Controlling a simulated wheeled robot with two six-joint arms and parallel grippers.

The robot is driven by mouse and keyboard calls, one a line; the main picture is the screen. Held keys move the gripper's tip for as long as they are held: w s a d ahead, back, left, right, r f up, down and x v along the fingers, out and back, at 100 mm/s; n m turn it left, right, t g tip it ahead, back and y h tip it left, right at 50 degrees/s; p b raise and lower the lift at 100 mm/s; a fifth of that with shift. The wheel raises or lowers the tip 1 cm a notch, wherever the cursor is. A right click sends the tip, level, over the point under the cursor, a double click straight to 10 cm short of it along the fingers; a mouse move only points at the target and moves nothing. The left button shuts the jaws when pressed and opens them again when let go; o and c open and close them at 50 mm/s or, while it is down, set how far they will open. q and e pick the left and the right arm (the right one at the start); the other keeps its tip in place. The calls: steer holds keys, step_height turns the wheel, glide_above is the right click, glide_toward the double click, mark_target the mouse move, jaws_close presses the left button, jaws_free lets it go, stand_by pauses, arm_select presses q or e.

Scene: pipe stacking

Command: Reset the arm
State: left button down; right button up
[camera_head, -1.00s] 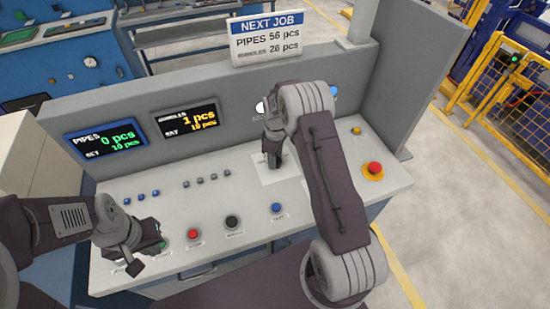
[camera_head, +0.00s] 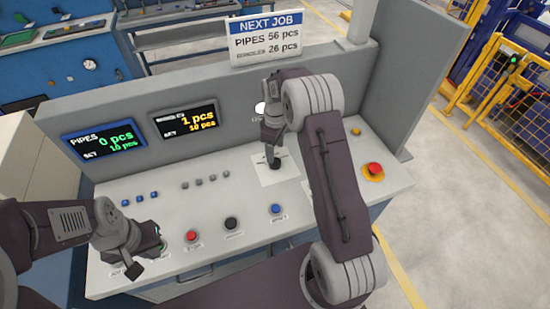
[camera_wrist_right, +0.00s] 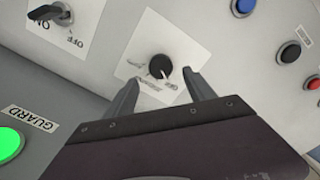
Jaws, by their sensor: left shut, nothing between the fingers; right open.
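My right gripper (camera_wrist_right: 162,97) is open, and its two fingers point at a black rotary knob (camera_wrist_right: 160,66) on a white plate (camera_wrist_right: 138,38) in the right wrist view. The knob sits between and just beyond the fingertips, and I see no clear contact. In the head view my right gripper (camera_head: 273,160) hangs over the same white plate (camera_head: 270,178), partly hidden by my own arm. My left gripper (camera_head: 137,262) is shut and empty, low over the left front of the console, close to the green button, which it mostly hides.
The console (camera_head: 120,195) carries a red button (camera_head: 191,236), a black button (camera_head: 231,223), a blue button (camera_head: 275,209) and an emergency stop (camera_head: 373,168). Displays stand behind on the back panel.

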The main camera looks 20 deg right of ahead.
steer(key=shift+r, duration=1.7)
steer(key=s+a+r+t, duration=0.1)
steer(key=s+a+r, duration=0.4)
steer(key=s+r, duration=0.2)
steer(key=s+f+m, duration=0.3)
steer(key=s+m, duration=0.1)
steer(key=s, duration=0.3)
steer(key=s+a+f+m, duration=0.1)
steer(key=s+f+m, duration=0.2)
steer(key=s+m, duration=0.2)
steer(key=s, duration=0.2)
steer(key=shift+s+a+f, duration=0.3)
steer(key=shift+s, duration=0.1)
steer(key=shift+s, duration=0.1)
